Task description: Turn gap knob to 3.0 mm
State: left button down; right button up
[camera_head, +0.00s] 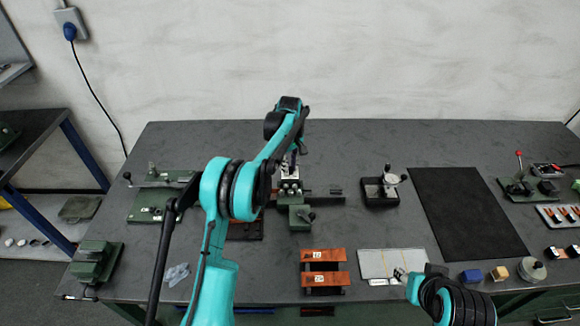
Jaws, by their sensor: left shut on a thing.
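A small device with a silver block (290,186) on a dark green base (301,218) stands at the middle of the bench. My left arm reaches over it from the left and bends down at the wrist. My left gripper (293,163) is small in the picture and points down at the top of the silver block. It is shut on the gap knob there, which is mostly hidden by the fingers. The knob's scale and reading are too small to make out.
Copper-coloured strips (323,254) and a pale plate (388,262) lie in front of the device. A black stand with a silver dial (391,180) and a black mat (465,212) are to the right. A green fixture (150,205) is left, partly behind my arm.

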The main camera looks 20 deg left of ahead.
pick_arm(q)
jog(key=m+p, duration=0.1)
jog(key=m, duration=0.3)
jog(key=m+p, duration=0.1)
jog(key=m, duration=0.3)
jog(key=shift+m, duration=0.4)
jog(key=m+p, duration=0.1)
jog(key=m, duration=0.3)
jog(key=shift+m, duration=2.2)
jog(key=c, duration=1.3)
grip_release()
